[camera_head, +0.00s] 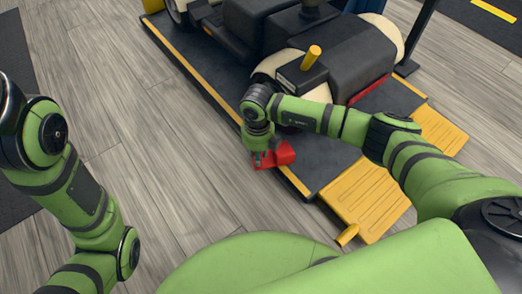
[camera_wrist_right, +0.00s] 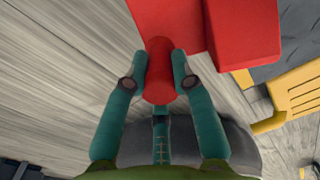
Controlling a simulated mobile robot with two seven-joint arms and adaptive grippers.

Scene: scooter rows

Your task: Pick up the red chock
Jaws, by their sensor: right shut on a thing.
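The red chock (camera_head: 284,155) is at the left edge of the dark platform, by the yellow edge stripe. My right gripper (camera_head: 261,160) reaches down over it from above. In the right wrist view, the red chock (camera_wrist_right: 242,38) fills the top, and my right gripper (camera_wrist_right: 160,78) is shut on its round red handle, one finger on each side. Whether the chock touches the floor or platform is unclear. My left arm comes in at the left of the head view, but its gripper is out of view.
A dark and cream scooter (camera_head: 345,60) stands on the dark platform (camera_head: 213,72), just behind the chock. A yellow ramp (camera_head: 368,200) joins the platform's near end, with another yellow ramp (camera_head: 438,129) to its right. Grey plank floor (camera_head: 130,110) is clear at left.

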